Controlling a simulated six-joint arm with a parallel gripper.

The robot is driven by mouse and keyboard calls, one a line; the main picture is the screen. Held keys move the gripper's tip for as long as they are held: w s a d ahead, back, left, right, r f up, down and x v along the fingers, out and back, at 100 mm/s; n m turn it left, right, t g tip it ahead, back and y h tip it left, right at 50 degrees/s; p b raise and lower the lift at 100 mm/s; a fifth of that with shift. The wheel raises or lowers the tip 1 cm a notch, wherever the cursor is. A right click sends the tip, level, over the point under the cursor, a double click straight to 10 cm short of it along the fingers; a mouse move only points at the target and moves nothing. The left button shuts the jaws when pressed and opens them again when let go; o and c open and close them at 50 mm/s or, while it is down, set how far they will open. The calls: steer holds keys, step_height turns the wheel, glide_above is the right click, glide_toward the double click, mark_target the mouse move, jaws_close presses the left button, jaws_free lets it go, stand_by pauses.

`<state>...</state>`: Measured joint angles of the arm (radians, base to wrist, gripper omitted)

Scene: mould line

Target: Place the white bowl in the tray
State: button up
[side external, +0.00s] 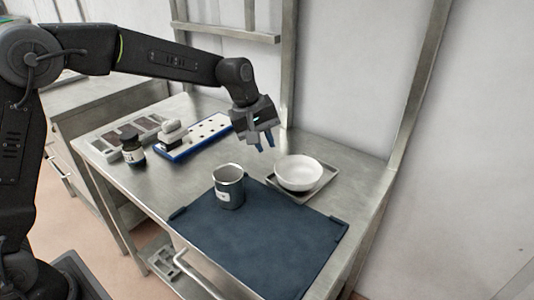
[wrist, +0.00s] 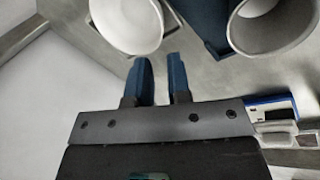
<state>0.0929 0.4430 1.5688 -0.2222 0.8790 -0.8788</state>
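The white bowl (side external: 298,173) sits upright in the small grey metal tray (side external: 325,181) on the right part of the bench. In the wrist view the bowl (wrist: 130,22) is cut off by the top edge, with a bit of the tray (wrist: 176,14) beside it. My gripper (side external: 266,146) is above the bench, to the left of and behind the bowl, apart from it. Its two blue fingers also show in the wrist view (wrist: 159,66), with a clear gap and nothing between them.
A grey metal mug (side external: 229,188) stands on the dark blue mat (side external: 262,240) in front of the tray. Left of my gripper are a blue-edged white rack (side external: 208,130), a dark jar (side external: 133,150) and a grey panel (side external: 110,138). A wall and metal posts stand behind.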

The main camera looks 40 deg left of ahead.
steer(key=shift+s+a+r, duration=0.1)
steer(key=shift+r, duration=0.25)
steer(key=s+a+r+m, duration=0.3)
steer(key=s+r, duration=0.3)
steer(key=s, duration=0.3)
steer(key=s+a+m+t+y, duration=0.2)
steer(key=s+a+m, duration=0.2)
steer(key=s, duration=1.6)
steer(key=m, duration=0.3)
steer(key=shift+s+a+f+t, duration=0.2)
steer(key=shift+s+f+t, duration=0.15)
steer(key=shift+s+t, duration=0.05)
